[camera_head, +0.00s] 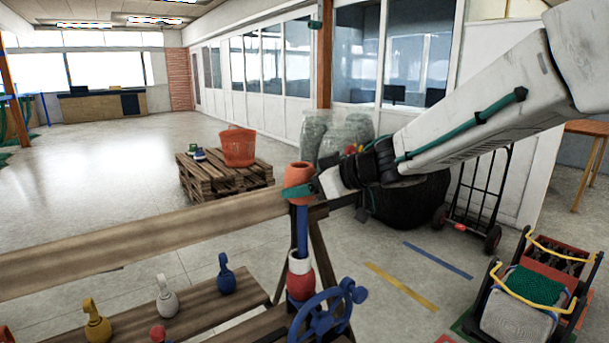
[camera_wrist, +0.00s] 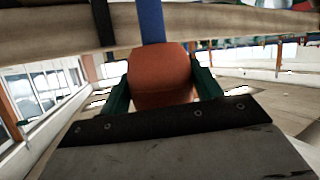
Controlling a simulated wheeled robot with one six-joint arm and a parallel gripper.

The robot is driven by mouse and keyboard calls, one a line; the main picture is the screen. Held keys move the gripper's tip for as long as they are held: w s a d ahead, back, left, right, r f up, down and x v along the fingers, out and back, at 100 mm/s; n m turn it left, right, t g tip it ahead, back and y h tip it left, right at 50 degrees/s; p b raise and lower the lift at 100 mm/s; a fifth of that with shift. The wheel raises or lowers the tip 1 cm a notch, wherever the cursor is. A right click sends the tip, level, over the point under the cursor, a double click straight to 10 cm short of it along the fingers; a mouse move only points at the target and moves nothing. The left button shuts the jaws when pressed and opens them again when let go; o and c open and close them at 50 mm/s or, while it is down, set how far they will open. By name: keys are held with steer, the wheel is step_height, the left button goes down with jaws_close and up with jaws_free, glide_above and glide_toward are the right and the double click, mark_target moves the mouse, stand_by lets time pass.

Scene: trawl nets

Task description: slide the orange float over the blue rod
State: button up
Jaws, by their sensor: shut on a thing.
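The orange float (camera_head: 298,178) is in my gripper (camera_head: 313,189), at the upper end of the upright blue rod (camera_head: 302,230). In the wrist view the green fingers of my gripper (camera_wrist: 161,82) press on both sides of the float (camera_wrist: 160,66). The blue rod shows there as a strip (camera_wrist: 151,20) meeting the float's edge. The float looks in line with the rod. The rod's tip is hidden, so I cannot tell how far it is inside the float. Lower on the rod sit a white float (camera_head: 299,262) and a red float (camera_head: 300,284).
A wooden beam (camera_head: 140,240) runs just behind the rod. A blue handwheel (camera_head: 325,312) stands by the rod's foot. Yellow (camera_head: 97,326), white (camera_head: 167,302) and blue (camera_head: 226,280) floats stand on the bench at left. A loaded cart (camera_head: 520,318) is at lower right.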

mark_target(304, 199)
steer(key=shift+f, duration=1.85)
steer(key=o, duration=1.1)
steer(key=shift+c, duration=0.2)
steer(key=v, duration=0.7)
steer(key=shift+s+d+r, duration=0.15)
steer(key=shift+s+d, duration=0.05)
steer(key=shift+d, duration=0.1)
